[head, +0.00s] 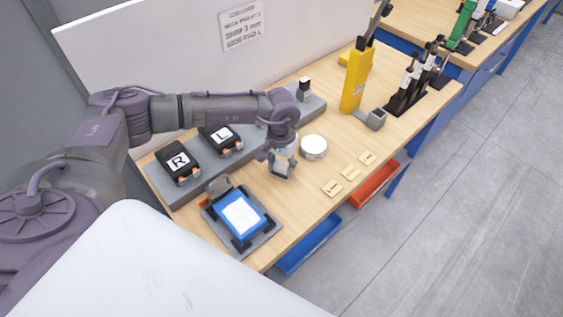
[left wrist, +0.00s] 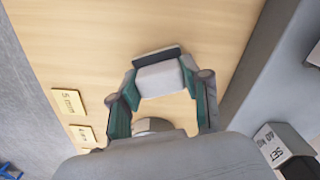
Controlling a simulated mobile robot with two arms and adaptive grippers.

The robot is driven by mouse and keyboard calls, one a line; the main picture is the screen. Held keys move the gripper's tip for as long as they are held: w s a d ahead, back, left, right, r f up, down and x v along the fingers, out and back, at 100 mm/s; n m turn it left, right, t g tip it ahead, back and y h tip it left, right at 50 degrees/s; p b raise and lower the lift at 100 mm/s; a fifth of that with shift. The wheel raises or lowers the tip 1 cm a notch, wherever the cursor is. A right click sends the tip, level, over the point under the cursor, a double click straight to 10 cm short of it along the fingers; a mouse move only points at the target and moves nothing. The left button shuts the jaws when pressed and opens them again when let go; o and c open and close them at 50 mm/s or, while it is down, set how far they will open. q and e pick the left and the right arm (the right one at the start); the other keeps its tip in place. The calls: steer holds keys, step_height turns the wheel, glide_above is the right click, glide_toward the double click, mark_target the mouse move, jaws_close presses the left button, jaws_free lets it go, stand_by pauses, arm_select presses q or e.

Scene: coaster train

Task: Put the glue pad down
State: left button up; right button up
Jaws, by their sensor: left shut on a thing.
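My left gripper (head: 282,172) is over the wooden bench and points down. In the left wrist view its two green-sided fingers (left wrist: 163,88) are closed on a pale grey block with a dark edge strip, which I take as the glue pad (left wrist: 160,76). In the head view the fingers mostly hide the pad. It is low over the bench; I cannot tell whether it touches the wood. My right gripper is not in view.
A white round disc (head: 314,147) stands just right of the gripper. A blue-framed fixture (head: 262,222) is at front left. Black blocks marked R (head: 178,162) and L (head: 221,136) sit on a grey rail. Small tags (head: 350,173) lie near the front edge. A yellow press (head: 353,92) stands behind.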

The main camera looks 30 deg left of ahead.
arm_select(q)
steer(key=shift+f+b, duration=0.15)
steer(key=shift+b, duration=0.15)
steer(key=o, duration=1)
